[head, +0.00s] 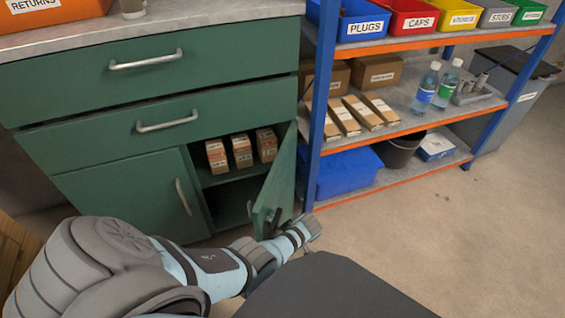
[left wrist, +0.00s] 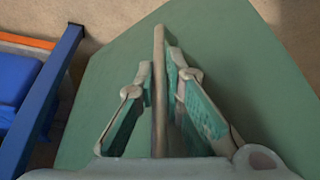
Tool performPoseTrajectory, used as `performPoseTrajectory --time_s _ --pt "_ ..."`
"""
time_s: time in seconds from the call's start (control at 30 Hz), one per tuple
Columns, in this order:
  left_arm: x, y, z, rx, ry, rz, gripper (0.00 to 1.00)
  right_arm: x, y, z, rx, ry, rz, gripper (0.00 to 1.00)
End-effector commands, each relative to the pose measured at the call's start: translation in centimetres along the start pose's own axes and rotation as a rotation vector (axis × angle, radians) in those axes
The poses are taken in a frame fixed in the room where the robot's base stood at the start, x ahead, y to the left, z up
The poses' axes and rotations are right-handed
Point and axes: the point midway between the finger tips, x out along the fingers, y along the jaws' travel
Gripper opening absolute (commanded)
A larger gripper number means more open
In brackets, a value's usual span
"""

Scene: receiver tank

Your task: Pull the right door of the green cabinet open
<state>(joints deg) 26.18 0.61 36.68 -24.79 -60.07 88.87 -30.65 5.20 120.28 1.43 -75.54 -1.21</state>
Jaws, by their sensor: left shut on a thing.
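The green cabinet (head: 95,118) stands at the left in the head view. Its right door (head: 284,172) is partly open, swung out from its right edge, with the inside showing to its left. My left gripper (head: 272,220) is at the door's free edge, low in front of it. In the left wrist view, my left gripper (left wrist: 160,72) has its two fingers on either side of the upright bar handle (left wrist: 159,100) and is shut on it, with the green door panel behind. My right gripper is not in view.
Several small boxes (head: 242,151) stand on the cabinet's inner shelf. The left door (head: 130,195) is shut, as are the drawers. A blue-posted shelf rack (head: 320,100) stands close to the right of the open door. Bare floor (head: 450,240) lies at the right.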

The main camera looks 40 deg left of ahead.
Motion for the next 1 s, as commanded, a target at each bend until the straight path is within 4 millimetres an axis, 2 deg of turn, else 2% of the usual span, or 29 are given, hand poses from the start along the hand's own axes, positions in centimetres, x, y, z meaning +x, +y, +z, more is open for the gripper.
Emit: performPoseTrajectory --time_s 0.1,0.43,0.47,0.57,1.0 --pt "-0.17 0.68 -0.19 -0.004 0.005 0.005 0.00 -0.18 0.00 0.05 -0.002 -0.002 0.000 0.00" --pt "-0.25 0.90 -0.08 -0.002 0.006 0.008 0.00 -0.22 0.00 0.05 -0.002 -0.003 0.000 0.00" --pt "-0.25 0.90 -0.09 -0.002 0.006 0.009 0.14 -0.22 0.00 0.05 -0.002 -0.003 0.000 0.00" --pt "-0.21 0.79 -0.10 -0.003 0.005 0.007 0.30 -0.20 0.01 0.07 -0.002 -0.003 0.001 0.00" --pt "-0.33 0.56 -0.11 -0.005 0.003 0.002 0.30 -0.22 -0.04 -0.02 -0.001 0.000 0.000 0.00"
